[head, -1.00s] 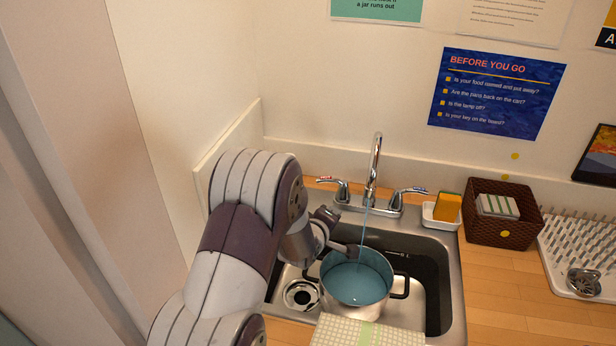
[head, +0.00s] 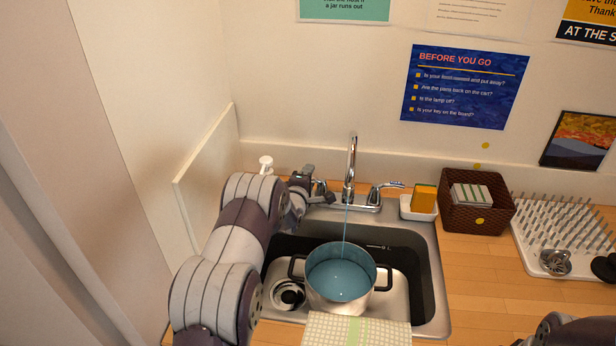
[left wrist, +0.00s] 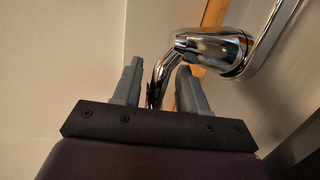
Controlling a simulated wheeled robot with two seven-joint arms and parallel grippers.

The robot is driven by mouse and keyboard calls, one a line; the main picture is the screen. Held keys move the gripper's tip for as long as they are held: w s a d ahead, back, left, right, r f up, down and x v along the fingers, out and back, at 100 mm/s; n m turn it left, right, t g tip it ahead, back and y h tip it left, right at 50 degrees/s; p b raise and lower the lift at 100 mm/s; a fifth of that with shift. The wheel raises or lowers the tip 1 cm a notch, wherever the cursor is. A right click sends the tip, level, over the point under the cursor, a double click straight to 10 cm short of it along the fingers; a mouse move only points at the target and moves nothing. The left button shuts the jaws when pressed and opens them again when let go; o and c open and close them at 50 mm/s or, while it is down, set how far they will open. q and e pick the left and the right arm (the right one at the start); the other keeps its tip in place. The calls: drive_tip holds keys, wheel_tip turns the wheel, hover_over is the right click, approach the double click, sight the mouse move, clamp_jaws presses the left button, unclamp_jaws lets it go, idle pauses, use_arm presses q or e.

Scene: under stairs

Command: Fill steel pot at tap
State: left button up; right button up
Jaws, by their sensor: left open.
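The steel pot (head: 336,300) stands upright in the sink (head: 430,290), with two dark side handles. Bluish water (head: 340,277) fills it to a little below the rim. A thin stream falls into it from the chrome tap (head: 351,165). My left gripper (head: 306,183) is behind the sink at the tap's left lever. In the left wrist view my left gripper (left wrist: 160,75) is open, with the chrome lever (left wrist: 157,85) between its fingers; contact is unclear. The tap's right lever (head: 384,188) is free. My right gripper is out of view.
A checked cloth (head: 355,331) lies over the sink's front edge. A sponge (head: 424,198) in a white dish, a brown basket (head: 477,219) and a drying rack (head: 545,262) stand to the right. A wall and low panel (head: 208,180) close off the left.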

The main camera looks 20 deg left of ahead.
use_arm(q)
drive_tip(key=shift+w+a+f, duration=0.1)
drive_tip(key=shift+w+a, duration=0.05)
clamp_jaws()
drive_tip(key=shift+m+h+b, duration=0.3)
drive_tip(key=shift+h+b, duration=0.1)
drive_tip(key=shift+b, duration=0.05)
drive_tip(key=shift+w+h, duration=0.1)
drive_tip(key=shift+h, duration=0.2)
drive_tip(key=shift+m, duration=0.3)
unclamp_jaws()
